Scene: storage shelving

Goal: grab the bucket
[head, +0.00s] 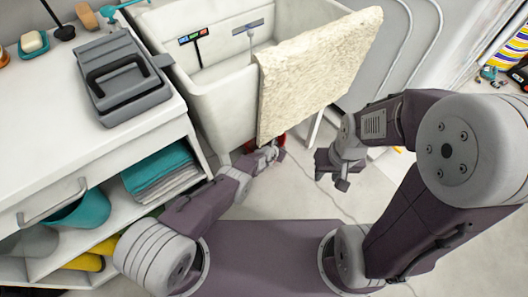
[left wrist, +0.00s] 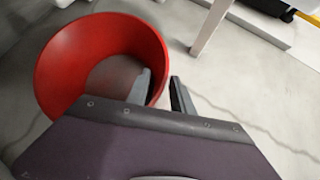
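A red bucket (left wrist: 75,62) stands open end up on the floor in the left wrist view. In the head view only bits of its red rim (head: 281,140) show, mostly hidden by my left gripper and a cream slab. My left gripper (head: 270,153) is low beside the sink's front. In the left wrist view its two fingers (left wrist: 161,92) are apart, one over the bucket's inside and one outside, with the right rim between them. I cannot tell whether they touch it. My right gripper (head: 332,180) hangs empty to the right, its fingers apart.
Floor at right is partly clear.

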